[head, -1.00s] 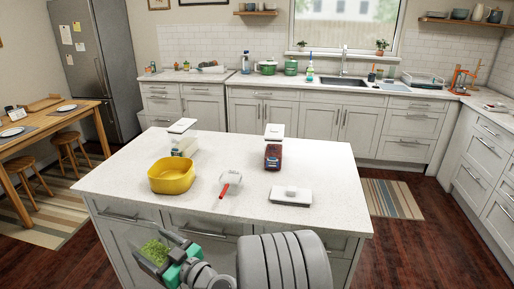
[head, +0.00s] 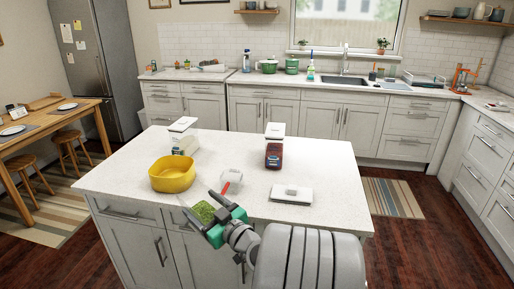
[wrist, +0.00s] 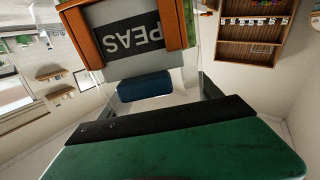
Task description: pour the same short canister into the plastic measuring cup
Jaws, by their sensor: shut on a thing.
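My gripper (head: 218,222) is shut on the short canister (head: 204,212), which has green contents and is tilted over in front of the island's near edge. The plastic measuring cup (head: 231,176) is clear with a red handle and stands upright on the island, just behind and above my gripper in the head view.
A yellow bowl (head: 172,175) stands left of the cup. Two white-lidded canisters, one with pale contents (head: 184,144) and one with dark red contents (head: 273,155), stand behind. A loose white lid (head: 291,195) lies to the right. The island's right end is clear.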

